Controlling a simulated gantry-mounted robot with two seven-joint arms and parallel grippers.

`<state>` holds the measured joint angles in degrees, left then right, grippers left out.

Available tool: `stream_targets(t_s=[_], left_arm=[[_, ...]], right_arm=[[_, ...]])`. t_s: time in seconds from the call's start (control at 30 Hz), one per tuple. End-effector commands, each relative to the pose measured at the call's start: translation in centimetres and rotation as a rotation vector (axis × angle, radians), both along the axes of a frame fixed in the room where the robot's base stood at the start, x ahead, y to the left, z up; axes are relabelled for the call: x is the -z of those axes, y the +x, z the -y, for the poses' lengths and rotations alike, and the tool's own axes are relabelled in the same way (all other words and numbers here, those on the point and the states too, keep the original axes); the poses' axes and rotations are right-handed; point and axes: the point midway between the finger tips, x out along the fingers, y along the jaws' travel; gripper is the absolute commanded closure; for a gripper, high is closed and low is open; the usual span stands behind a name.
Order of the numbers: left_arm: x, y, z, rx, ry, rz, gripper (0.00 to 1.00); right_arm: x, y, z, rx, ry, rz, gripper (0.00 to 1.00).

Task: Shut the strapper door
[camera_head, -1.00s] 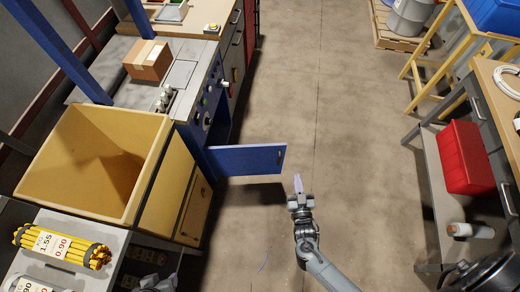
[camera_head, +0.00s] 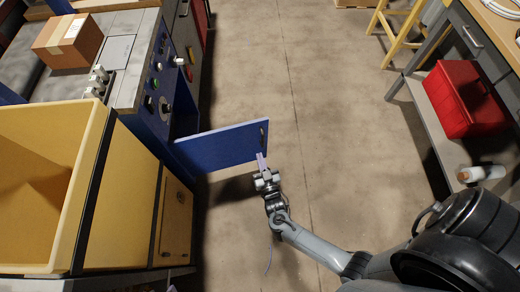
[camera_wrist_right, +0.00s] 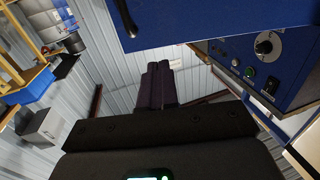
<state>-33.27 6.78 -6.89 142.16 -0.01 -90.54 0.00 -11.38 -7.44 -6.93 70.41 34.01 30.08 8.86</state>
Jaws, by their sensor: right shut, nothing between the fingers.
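The blue strapper door (camera_head: 218,147) stands open, sticking out to the right from the strapper's blue front (camera_head: 150,98) over the aisle. A dark handle shows near its free end. My right gripper (camera_head: 261,161) is shut and empty, its fingertips close to the near face of the door at the free end; I cannot tell if they touch. In the right wrist view the shut fingers (camera_wrist_right: 158,86) point ahead and the blue door (camera_wrist_right: 225,18) fills the top, with the strapper's control panel (camera_wrist_right: 262,62) at the right. My left gripper is not in view.
A yellow bin (camera_head: 92,150) stands left of the aisle, near the door's hinge side. A cardboard box (camera_head: 68,40) sits on the strapper top. A red case (camera_head: 462,98) lies on the right bench's lower shelf.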

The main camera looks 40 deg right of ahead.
Motion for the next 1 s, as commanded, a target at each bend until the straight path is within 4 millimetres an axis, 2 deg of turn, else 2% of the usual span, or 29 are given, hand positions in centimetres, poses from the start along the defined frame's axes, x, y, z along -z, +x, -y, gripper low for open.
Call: stream_targets(t_s=[0.4, 0.6, 0.8, 1.0], left_arm=[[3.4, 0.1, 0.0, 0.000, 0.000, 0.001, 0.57], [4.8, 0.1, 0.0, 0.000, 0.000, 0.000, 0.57], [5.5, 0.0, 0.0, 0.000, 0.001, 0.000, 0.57], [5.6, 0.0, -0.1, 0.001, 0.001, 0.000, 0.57]], right_arm=[[0.3, 6.8, 3.1, 0.000, -0.002, 0.002, 1.00], [0.3, 9.5, 4.2, 0.000, -0.001, 0.002, 1.00], [0.2, 10.9, 4.9, 0.000, -0.001, 0.000, 1.00], [0.0, 11.3, 5.0, 0.000, -0.001, 0.000, 1.00]])
